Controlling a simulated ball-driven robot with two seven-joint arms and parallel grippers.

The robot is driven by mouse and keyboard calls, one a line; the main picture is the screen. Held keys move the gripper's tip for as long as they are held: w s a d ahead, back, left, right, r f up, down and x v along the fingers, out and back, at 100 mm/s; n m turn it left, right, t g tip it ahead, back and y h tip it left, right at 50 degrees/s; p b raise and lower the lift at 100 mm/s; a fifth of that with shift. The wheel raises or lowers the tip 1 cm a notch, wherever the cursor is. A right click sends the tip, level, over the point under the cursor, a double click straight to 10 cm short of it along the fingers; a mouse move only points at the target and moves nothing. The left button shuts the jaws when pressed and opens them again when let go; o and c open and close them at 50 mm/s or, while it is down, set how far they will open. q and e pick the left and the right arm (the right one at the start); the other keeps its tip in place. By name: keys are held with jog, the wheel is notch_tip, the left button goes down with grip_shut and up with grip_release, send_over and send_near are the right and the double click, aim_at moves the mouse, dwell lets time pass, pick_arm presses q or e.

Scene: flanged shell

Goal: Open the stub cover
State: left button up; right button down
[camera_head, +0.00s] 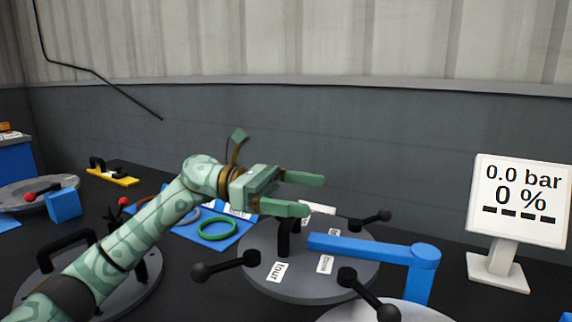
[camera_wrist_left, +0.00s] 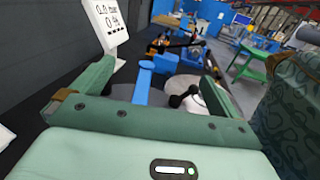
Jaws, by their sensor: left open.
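The stub cover (camera_head: 300,285) appears to be the round grey lid with a black handle (camera_head: 290,238) standing on it. Black ball-ended levers (camera_head: 228,265) stick out around its rim, and white labels lie on it, one reading "four". A blue swing arm (camera_head: 365,246) reaches over the lid from a blue post at the right. My left gripper (camera_head: 311,195) is open and empty, above the lid and its handle, apart from both in the head view. In the left wrist view the blue arm (camera_wrist_left: 141,88) shows between the open fingers. My right gripper is not in view.
A display (camera_head: 520,203) reading 0.0 bar and 0 % stands at the right. A blue mat (camera_head: 190,233) with a green ring (camera_head: 217,230) lies left of the lid. Another grey lid is partly behind my left arm. A pale round surface (camera_head: 385,312) is at the front.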

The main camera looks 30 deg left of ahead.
pick_arm(q)
jog(key=s+d+r+p, duration=0.4)
jog(key=s+r, duration=0.3)
jog(key=s, duration=0.4)
jog(key=shift+r+p, duration=0.2)
jog(key=shift+p, duration=0.15)
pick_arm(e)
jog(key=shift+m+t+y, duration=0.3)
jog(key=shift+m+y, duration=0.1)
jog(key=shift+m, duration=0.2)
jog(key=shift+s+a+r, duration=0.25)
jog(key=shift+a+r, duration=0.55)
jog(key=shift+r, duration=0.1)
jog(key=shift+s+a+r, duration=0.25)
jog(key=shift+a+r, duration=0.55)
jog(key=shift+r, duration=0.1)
pick_arm(q)
jog(key=shift+d, duration=0.1)
